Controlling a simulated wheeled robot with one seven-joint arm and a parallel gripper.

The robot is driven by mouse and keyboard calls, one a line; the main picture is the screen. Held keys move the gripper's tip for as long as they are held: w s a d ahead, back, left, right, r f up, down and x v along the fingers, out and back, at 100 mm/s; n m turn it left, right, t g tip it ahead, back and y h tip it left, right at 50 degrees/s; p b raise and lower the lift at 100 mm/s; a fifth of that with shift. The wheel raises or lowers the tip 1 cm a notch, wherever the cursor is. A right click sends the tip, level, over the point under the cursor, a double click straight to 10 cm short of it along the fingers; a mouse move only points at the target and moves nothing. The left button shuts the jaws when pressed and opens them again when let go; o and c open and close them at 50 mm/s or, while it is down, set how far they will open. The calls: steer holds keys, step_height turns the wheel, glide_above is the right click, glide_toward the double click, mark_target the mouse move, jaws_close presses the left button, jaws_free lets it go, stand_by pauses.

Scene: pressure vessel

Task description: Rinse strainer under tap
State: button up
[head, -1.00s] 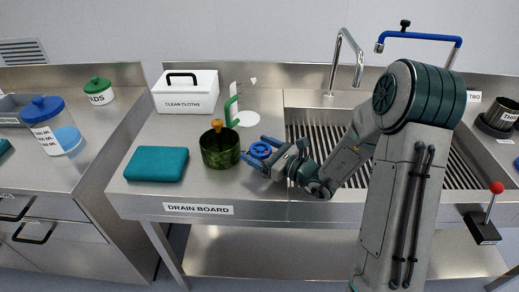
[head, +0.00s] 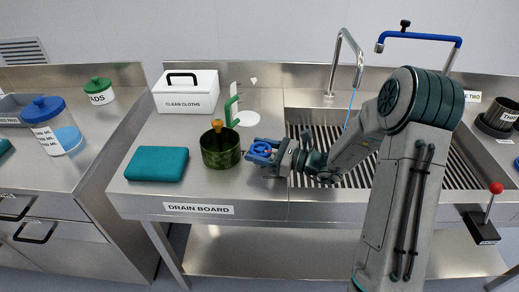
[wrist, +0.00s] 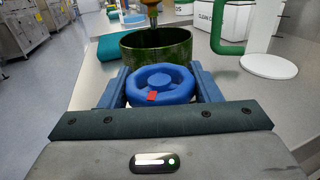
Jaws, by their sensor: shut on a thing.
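My gripper (head: 262,153) is shut on a round blue wheel-shaped piece (wrist: 160,84) with a small red mark. The piece sits between the blue fingers, just right of a green marbled pot (head: 221,156) on the drain board. I cannot tell whether the piece touches the pot. An amber handle-like part (head: 217,126) stands up at the pot's far side. No mesh strainer can be made out for certain; the blue piece's underside is hidden. The silver gooseneck tap (head: 346,46) stands behind the slatted sink (head: 300,125), with a thin blue stream (head: 350,109) below its spout.
A teal cloth-like block (head: 157,164) lies left of the pot. A clean cloths box (head: 186,98) and a green upright on a white disc (head: 247,118) stand behind. A blue swing spout (head: 425,37) and a red-knobbed lever (head: 495,189) are at right. The front drain board is clear.

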stand_by(0.3)
steer(key=o, duration=1)
steer(key=b+v, duration=0.1)
steer(key=v, duration=1.2)
steer(key=shift+d+b, duration=0.35)
steer(key=shift+d, duration=0.05)
steer(key=shift+s, duration=0.1)
steer(key=shift+c, duration=0.3)
